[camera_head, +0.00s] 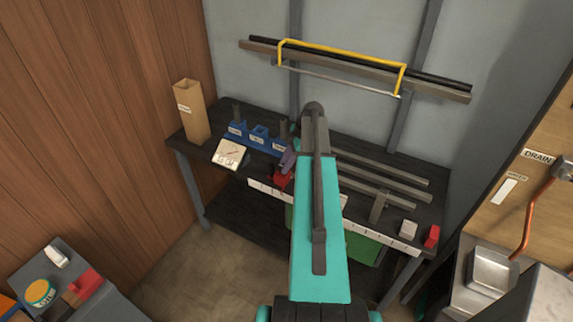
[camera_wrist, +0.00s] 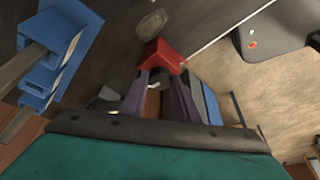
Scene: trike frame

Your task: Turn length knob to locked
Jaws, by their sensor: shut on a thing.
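A red part (camera_head: 281,181), apparently the length knob, sits at the bench's front edge by the left end of the white scale strip (camera_head: 265,189). In the wrist view the red part (camera_wrist: 162,57) lies right at the fingertips. My gripper (camera_wrist: 160,72) has its two purple-grey fingers closed on it, with a small pale round piece between them. In the head view my gripper (camera_head: 288,161) is largely hidden behind my teal arm. Any lock marking on the knob cannot be read.
Blue labelled holders (camera_head: 258,136) and a white dial box (camera_head: 230,154) stand left of my gripper, close by. Grey bars (camera_head: 385,167) lie on the bench to the right, with a white block (camera_head: 409,229) and a red block (camera_head: 432,236) at its right end.

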